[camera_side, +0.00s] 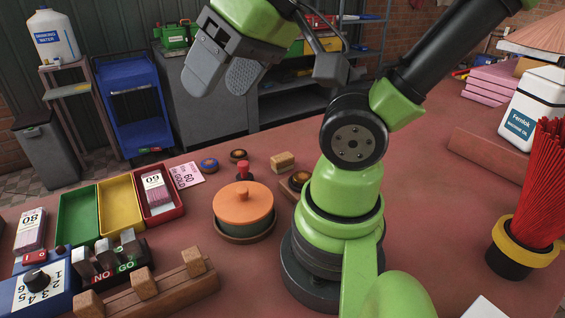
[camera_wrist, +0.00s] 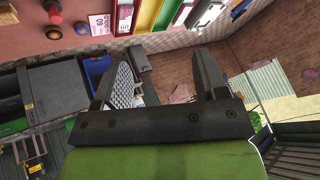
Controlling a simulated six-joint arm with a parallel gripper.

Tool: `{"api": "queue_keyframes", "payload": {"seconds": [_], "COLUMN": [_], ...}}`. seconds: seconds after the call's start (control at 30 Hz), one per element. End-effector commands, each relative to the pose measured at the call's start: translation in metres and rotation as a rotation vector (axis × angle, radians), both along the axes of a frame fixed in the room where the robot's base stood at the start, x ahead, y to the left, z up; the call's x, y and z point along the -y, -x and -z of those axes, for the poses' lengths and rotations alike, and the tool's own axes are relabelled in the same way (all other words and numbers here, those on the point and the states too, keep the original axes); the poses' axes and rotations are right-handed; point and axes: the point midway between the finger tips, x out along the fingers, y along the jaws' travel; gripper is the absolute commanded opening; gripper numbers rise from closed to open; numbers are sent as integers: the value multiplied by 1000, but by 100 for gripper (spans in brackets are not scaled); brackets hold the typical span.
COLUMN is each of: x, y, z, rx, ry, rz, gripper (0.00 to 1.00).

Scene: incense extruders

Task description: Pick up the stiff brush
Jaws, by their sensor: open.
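A small tan block (camera_side: 283,161) with a darker underside lies on the red-brown table, behind the orange-lidded pot; it looks like the stiff brush, but its bristles are too small to make out. My gripper (camera_side: 224,72) is raised high above the back of the table, to the left of and well above the block. Its two grey padded fingers are apart with nothing between them.
Near the block stand a red-knobbed stamp (camera_side: 244,170), small round dishes (camera_side: 238,155) and the orange-lidded pot (camera_side: 243,205). Coloured trays (camera_side: 120,203) and a wooden rack (camera_side: 150,288) are at left. Red incense sticks (camera_side: 538,185) stand in a pot at right.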

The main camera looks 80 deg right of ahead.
Motion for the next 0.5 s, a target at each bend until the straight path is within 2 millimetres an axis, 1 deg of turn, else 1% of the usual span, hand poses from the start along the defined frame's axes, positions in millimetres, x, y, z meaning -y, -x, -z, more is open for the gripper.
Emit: {"api": "queue_keyframes", "payload": {"seconds": [0.07,0.17,0.27,0.3,0.37,0.4,0.47,0.5], "x": [14,41,76,91,114,129,151,167], "y": [-11,-30,-47,-52,-59,-61,-64,-64], "z": [5,16,32,40,53,62,78,90], "rx": [-46,-139,-259,-311,-389,-442,-522,-573], "ry": [80,224,369,419,482,516,556,577], "rz": [-14,-66,-156,-199,-272,-324,-412,-474], "gripper": [66,66,66,66,66,66,66,66]}}
